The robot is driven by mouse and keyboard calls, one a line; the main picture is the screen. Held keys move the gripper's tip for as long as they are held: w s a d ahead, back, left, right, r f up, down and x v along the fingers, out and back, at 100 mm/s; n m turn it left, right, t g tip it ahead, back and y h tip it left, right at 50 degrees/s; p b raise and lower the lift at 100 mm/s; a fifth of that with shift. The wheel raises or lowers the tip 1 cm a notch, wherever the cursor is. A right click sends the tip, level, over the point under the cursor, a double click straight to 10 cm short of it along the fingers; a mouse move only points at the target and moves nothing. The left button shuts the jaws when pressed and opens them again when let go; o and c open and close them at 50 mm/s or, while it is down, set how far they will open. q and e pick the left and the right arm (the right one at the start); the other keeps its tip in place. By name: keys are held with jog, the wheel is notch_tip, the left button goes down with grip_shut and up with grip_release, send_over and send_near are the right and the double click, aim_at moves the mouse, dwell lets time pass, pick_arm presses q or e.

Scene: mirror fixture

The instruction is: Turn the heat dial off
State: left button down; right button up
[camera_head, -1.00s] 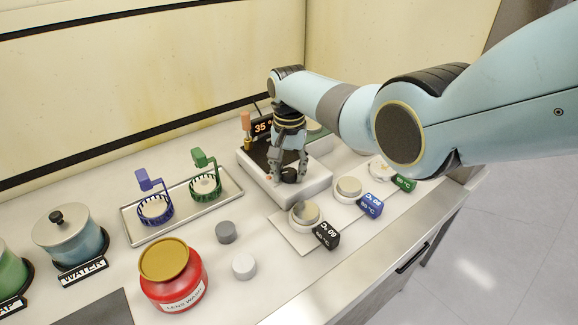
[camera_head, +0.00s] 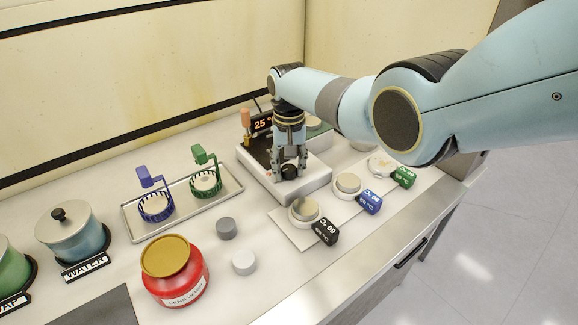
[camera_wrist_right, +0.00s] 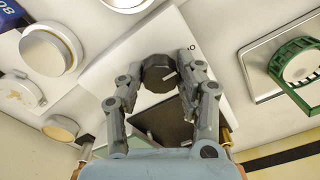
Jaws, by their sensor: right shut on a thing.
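The heat dial is a dark round knob (camera_head: 289,170) on the front of the white hotplate (camera_head: 314,186), and it also shows in the right wrist view (camera_wrist_right: 158,73) with a pale pointer mark. My right gripper (camera_head: 289,172) points down over the dial, and its two fingers (camera_wrist_right: 158,80) are shut on the dial's sides. The hotplate's display (camera_head: 262,124) reads 25 in orange digits; its unit is partly hidden. My gripper hides part of the dark plate. My left gripper is not in view.
A metal tray (camera_head: 235,190) with blue and green baskets stands left of the hotplate. A red jar (camera_head: 175,280) and two small grey pucks (camera_head: 226,228) stand in front. The wall is close behind.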

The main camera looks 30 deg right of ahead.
aim_at(289, 169)
jog(key=o, duration=1.1)
jog(key=shift+o, duration=0.2)
jog(key=shift+r, duration=0.1)
notch_tip(289, 169, up, 12)
jog(key=shift+f, duration=0.2)
